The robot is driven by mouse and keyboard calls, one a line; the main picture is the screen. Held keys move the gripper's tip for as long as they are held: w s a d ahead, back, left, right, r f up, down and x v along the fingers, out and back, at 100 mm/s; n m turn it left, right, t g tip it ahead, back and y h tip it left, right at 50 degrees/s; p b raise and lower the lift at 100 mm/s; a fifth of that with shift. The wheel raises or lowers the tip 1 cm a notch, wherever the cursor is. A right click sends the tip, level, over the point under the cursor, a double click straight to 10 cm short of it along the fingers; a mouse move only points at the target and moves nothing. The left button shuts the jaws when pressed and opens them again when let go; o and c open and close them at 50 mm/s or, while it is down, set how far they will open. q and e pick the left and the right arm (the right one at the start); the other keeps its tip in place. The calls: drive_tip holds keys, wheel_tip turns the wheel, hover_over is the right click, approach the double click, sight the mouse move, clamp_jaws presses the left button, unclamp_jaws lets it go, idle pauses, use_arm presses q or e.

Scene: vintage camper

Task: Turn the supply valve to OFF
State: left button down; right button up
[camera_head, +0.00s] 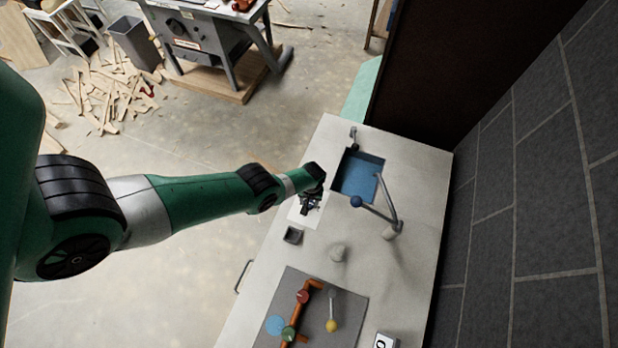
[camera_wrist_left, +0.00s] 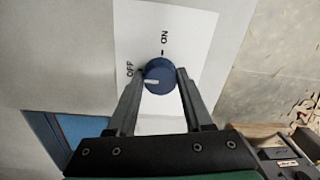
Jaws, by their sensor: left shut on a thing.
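A dark blue round knob (camera_wrist_left: 159,78) with a white pointer mark sits on a white plate (camera_wrist_left: 205,30) lettered ON and OFF. In the left wrist view its pointer aims left and slightly down, close to the OFF tick and a little below it; the ON tick is above the knob. My left gripper (camera_wrist_left: 161,74) is shut on the knob, one finger on each side. In the head view the left gripper (camera_head: 311,203) is over the white plate (camera_head: 297,215) on the counter and hides the knob. My right gripper is not in view.
A grey mat (camera_head: 345,305) carries an orange pipe (camera_head: 306,290) with red and green knobs. A dark tiled wall (camera_head: 540,190) stands right.

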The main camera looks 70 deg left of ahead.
use_arm(q)
drive_tip(key=shift+c, duration=1.5)
unclamp_jaws()
